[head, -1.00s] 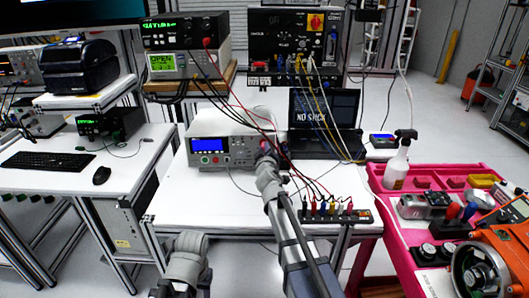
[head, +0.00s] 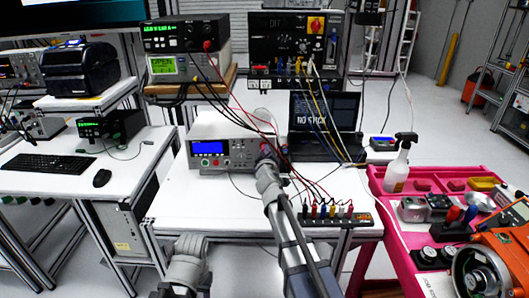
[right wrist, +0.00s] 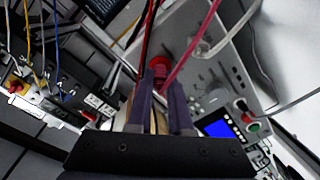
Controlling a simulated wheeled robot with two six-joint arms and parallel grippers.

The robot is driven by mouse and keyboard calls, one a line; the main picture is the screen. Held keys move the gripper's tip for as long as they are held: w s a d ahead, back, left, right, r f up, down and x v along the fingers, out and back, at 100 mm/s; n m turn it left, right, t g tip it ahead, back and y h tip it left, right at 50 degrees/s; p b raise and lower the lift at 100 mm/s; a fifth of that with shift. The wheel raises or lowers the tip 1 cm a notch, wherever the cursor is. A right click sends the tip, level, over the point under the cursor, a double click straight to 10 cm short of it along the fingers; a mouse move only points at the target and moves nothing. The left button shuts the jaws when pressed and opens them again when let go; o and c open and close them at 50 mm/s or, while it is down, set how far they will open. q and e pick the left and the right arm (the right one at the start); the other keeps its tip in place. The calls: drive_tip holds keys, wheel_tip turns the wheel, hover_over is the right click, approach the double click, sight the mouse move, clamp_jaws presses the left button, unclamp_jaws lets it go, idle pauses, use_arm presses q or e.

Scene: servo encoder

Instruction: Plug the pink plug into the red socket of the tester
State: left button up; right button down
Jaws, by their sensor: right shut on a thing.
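The tester (head: 228,162) is a pale grey box with a blue display, standing on the white bench. My right gripper (head: 266,152) is at the right part of its front, hiding what lies behind it in the head view. In the right wrist view the two dark fingers (right wrist: 164,100) are shut on the pink plug (right wrist: 160,89), with a pink cable running up to the right. A red socket (right wrist: 158,63) shows just beyond the fingertips, in line with the plug. I cannot tell how deep the plug sits.
A black strip with several coloured plugs (head: 320,219) lies at the bench's front right edge. A laptop (head: 325,122) stands behind, right of the tester. Loose cables hang across the right side. A pink cart (head: 385,210) is at the right. The bench left of my arm is clear.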

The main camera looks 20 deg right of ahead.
drive_tip(key=shift+w, duration=0.1)
idle(0.7)
drive_tip(key=c, duration=0.8)
unclamp_jaws()
drive_tip(key=shift+o, duration=0.2)
drive_tip(key=f+v, duration=0.1)
drive_tip(key=v, duration=0.6)
drive_tip(key=shift+r+p, duration=0.4)
drive_tip(key=shift+r, duration=0.1)
